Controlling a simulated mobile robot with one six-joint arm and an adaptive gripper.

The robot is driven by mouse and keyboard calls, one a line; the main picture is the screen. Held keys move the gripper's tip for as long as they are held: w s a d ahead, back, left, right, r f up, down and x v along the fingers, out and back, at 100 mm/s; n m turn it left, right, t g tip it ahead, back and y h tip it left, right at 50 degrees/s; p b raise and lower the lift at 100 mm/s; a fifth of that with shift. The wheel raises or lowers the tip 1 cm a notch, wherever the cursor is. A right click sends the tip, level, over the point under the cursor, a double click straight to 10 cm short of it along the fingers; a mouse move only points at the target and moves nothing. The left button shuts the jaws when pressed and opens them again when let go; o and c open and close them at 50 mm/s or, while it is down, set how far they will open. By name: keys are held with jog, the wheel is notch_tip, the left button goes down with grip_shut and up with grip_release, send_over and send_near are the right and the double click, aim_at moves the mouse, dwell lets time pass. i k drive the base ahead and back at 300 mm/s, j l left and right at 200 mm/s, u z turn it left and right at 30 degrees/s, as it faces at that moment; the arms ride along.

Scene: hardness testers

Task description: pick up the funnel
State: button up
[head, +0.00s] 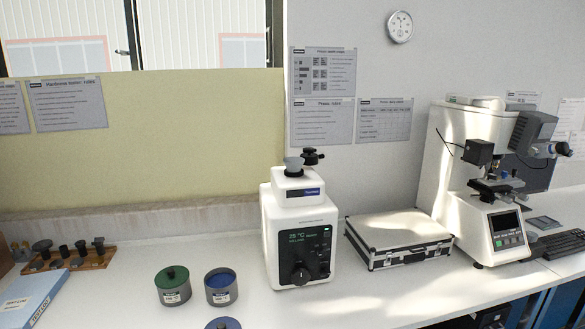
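A small grey cup-shaped piece, which looks like the funnel (294,162), sits upright on top of a white bench machine (286,225). A black knob-like part (313,154) stands close to its right, also on the machine's top. The machine has a dark front panel with a display and a round dial. My gripper is not in view.
A jar with a green lid (173,286) and an open jar with blue contents (221,289) stand left of the machine; a blue lid (222,323) lies in front. A metal-edged case (398,239) and a tester (490,190) stand right. A wooden rack (88,258) is far left.

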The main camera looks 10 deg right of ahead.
aim_at(294, 166)
jog(key=i, duration=0.95)
